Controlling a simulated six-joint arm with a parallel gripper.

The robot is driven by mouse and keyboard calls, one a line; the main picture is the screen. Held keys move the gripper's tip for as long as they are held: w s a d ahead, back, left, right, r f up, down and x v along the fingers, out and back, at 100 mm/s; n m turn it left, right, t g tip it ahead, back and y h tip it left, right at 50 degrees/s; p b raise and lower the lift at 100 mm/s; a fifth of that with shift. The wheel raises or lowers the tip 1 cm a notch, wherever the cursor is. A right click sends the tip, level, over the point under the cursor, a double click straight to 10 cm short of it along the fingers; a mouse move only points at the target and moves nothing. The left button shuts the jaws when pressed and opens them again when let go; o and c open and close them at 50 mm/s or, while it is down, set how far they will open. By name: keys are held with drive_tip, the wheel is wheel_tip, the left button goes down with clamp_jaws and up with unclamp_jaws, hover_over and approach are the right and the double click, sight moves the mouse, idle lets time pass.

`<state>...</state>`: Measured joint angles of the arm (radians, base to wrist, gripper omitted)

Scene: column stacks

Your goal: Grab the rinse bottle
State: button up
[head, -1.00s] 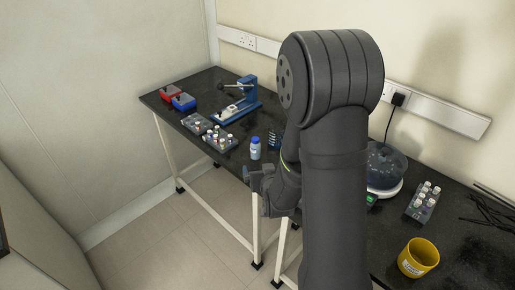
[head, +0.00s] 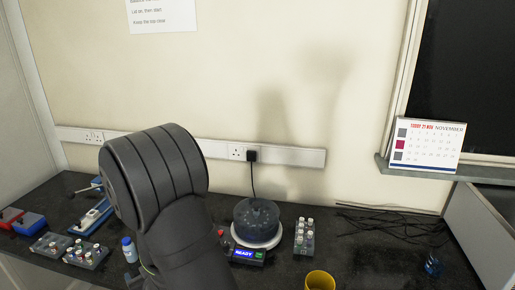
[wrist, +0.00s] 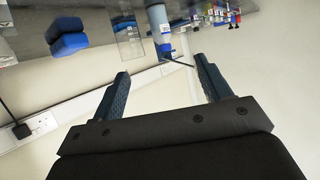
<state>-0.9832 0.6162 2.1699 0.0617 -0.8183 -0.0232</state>
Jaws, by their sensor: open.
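A small white bottle with a blue cap (head: 129,249) stands upright on the dark bench, just left of my arm in the head view; I take it as the rinse bottle. In the wrist view, which is upside down, a bottle with a blue cap, pale body and white label (wrist: 160,22) shows beyond my fingertips, roughly between them. A thin dark line runs beside its cap. My gripper (wrist: 161,66) is open and empty, apart from the bottle. In the head view my arm hides most of the gripper.
Vial racks (head: 87,254) and red and blue boxes (head: 29,223) stand left. Right of my arm are a round device reading READY (head: 256,223), another vial rack (head: 304,237), a yellow cup (head: 320,281), loose cables (head: 390,222) and a small blue item (head: 432,264).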

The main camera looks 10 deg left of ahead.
drive_tip(key=shift+c, duration=0.5)
wheel_tip(320, 180, up, 16)
drive_tip(key=n+g+h, duration=0.3)
drive_tip(key=g+h, duration=0.5)
drive_tip(key=h, duration=0.3)
hover_over(129, 247)
drive_tip(key=a, duration=0.2)
drive_tip(key=f, duration=1.6)
drive_tip(key=shift+w+d+f, duration=0.15)
drive_tip(key=shift+d+f, duration=0.15)
drive_tip(key=shift+f, duration=0.1)
drive_tip(key=shift+w+d+f, duration=0.1)
drive_tip(key=shift+w+f, duration=0.05)
drive_tip(key=shift+f, duration=1.25)
drive_tip(key=shift+w+f, duration=0.15)
drive_tip(key=shift+f, duration=1.2)
drive_tip(key=c, duration=1.1)
